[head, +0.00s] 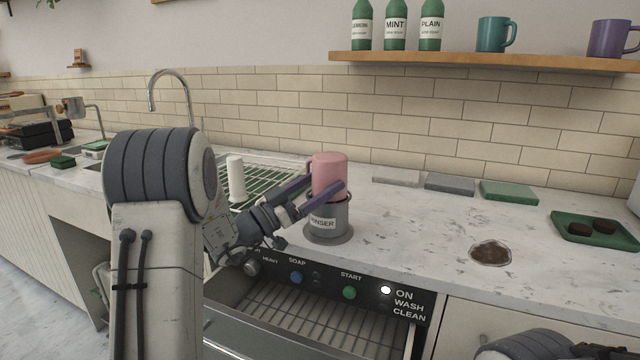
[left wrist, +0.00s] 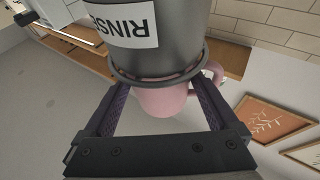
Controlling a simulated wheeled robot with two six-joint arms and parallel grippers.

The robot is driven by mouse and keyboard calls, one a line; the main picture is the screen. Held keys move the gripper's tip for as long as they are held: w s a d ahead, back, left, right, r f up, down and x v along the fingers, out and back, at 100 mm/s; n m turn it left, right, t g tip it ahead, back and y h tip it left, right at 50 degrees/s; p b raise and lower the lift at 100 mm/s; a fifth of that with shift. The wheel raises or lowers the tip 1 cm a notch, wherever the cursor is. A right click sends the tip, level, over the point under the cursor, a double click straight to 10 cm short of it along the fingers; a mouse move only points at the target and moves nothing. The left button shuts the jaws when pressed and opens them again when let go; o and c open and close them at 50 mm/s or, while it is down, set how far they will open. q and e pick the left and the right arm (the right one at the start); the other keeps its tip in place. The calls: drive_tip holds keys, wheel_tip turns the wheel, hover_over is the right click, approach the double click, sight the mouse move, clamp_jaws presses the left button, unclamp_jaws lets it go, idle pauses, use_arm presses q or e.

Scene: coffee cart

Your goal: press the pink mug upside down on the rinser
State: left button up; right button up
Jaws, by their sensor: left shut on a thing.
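The pink mug (head: 328,172) is upside down, its base up and its handle to the left in the head view. It sits at the top of the grey rinser (head: 327,223), a cylinder labelled "RINSER" on the counter. My left gripper (head: 322,190) is shut on the mug, with its purple-grey fingers on either side. In the left wrist view the picture is inverted: the rinser (left wrist: 160,50) is above and the mug (left wrist: 162,100) below it, between the fingers. Whether the rinser is pushed down cannot be told. My right gripper is out of view.
A dish rack (head: 265,178) with a white cylinder (head: 236,178) stands left of the rinser. Below is an open-fronted washer with a control panel (head: 330,284). A coffee spill (head: 490,253), coloured cloths and a green tray (head: 570,231) lie to the right. The counter between is clear.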

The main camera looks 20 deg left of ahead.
sight(320, 157)
use_arm(q)
drive_tip(key=shift+r, duration=3.5)
drive_tip(key=shift+a, duration=0.1)
